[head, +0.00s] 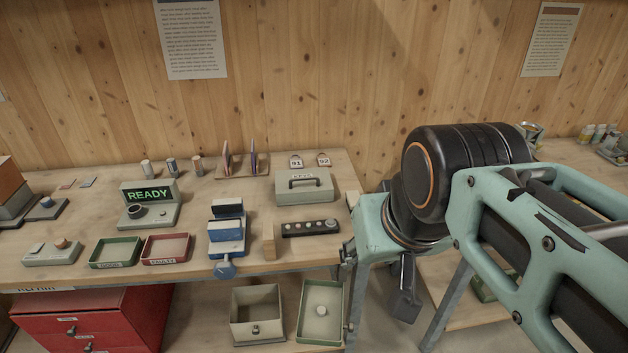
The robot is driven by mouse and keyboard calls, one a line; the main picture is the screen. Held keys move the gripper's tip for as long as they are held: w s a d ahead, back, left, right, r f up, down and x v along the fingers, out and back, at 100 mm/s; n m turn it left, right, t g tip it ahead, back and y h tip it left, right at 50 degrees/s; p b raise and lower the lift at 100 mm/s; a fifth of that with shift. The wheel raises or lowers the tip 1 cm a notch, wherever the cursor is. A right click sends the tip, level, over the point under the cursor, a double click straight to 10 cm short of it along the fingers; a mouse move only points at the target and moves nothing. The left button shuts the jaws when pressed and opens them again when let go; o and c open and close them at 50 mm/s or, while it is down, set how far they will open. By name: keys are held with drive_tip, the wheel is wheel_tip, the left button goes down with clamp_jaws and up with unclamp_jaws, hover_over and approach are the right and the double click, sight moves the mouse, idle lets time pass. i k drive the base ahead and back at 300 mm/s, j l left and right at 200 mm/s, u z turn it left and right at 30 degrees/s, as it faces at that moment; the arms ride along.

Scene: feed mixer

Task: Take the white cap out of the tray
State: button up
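A small round white piece, which looks like the white cap (321,310), lies inside a green-rimmed tray (303,325) at the bottom centre, below the bench top. My gripper (404,303) seems to be the dark part hanging below my wrist, right of the tray and apart from it. My arm partly hides it, and its fingers are too unclear to show whether they are open or shut. I see nothing held in it.
A grey open box (256,330) stands left of the tray. The bench (185,240) above holds a green tray (114,266), a red tray (165,260), a blue vise (227,238) and a strip with several knobs (310,228). Red drawers (90,320) stand lower left.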

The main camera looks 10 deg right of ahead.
sight(321, 311)
drive_tip(key=k+l+u, duration=0.25)
drive_tip(key=l, duration=0.2)
drive_tip(key=k+l+u, duration=0.25)
drive_tip(key=l, duration=0.15)
drive_tip(key=u, duration=0.2)
drive_tip(key=i+j+z, duration=0.2)
drive_tip(key=i, duration=0.3)
drive_tip(key=i+l+z, duration=0.2)
drive_tip(key=i, duration=0.15)
drive_tip(key=i+j, duration=0.15)
drive_tip(key=j, duration=0.15)
drive_tip(key=j+u, duration=0.25)
drive_tip(key=j, duration=0.35)
